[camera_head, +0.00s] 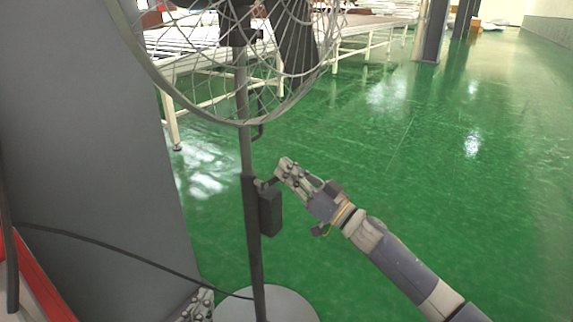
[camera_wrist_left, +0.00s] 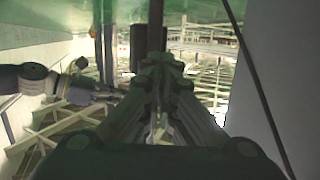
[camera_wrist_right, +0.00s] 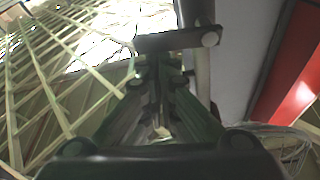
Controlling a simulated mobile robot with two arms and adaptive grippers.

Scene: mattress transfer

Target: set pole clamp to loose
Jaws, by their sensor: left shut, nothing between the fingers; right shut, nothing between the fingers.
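The fan's dark pole (camera_head: 247,145) stands upright in the head view, with a black box (camera_head: 270,210) on its side. The small pole clamp (camera_head: 261,184) is just above the box. My right gripper (camera_head: 283,171) is shut and empty, its tip close beside the clamp; I cannot tell whether they touch. In the right wrist view, a dark bar with a round pale end (camera_wrist_right: 180,40), likely the clamp lever, lies just past the shut fingertips (camera_wrist_right: 160,62). My left gripper (camera_head: 202,298) is low beside the pole, partly cut off. Its fingers (camera_wrist_left: 160,62) are shut and empty.
The wire fan cage (camera_head: 240,108) hangs above my right gripper. A grey pillar (camera_head: 90,170) fills the left, with a black cable (camera_head: 130,252) across it. The round fan base (camera_head: 290,303) is below. The green floor (camera_head: 450,190) at right is clear.

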